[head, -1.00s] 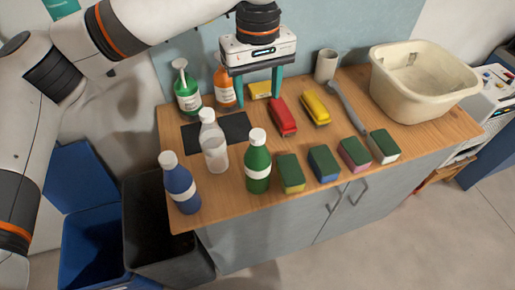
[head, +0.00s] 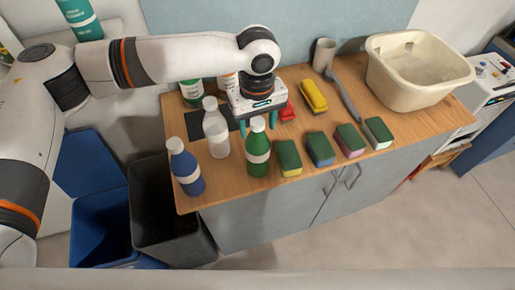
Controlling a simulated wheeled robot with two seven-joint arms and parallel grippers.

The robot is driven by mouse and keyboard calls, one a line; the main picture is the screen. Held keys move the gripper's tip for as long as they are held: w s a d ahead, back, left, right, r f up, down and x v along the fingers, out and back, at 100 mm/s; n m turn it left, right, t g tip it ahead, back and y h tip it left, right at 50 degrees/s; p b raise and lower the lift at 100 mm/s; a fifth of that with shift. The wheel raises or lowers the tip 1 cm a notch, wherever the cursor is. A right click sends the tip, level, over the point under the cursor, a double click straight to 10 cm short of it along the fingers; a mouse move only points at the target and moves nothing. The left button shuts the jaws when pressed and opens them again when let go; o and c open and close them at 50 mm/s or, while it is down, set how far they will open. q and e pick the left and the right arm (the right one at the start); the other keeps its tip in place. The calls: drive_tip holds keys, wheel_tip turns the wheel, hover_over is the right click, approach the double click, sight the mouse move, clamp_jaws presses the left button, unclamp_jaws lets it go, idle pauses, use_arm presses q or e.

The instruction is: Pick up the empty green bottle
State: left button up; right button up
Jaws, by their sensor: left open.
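A green bottle (head: 258,160) with a white cap and white label stands upright at the front of the wooden countertop. My left gripper (head: 258,125) is open, pointing down, with its teal fingers on either side of the bottle's cap in the picture. I cannot tell whether the fingers are level with the cap or behind it. A second green bottle (head: 191,93) stands at the back left, its top hidden by my arm. Whether either bottle is empty is not clear. My right gripper is not in view.
A blue bottle (head: 186,172) and a clear white-capped bottle (head: 215,133) stand left of the front green bottle. Several sponges, among them a green-yellow one (head: 288,158), line up to its right. A cream basin (head: 416,95) is at the right. Bins (head: 165,225) stand on the floor left.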

use_arm(q)
clamp_jaws()
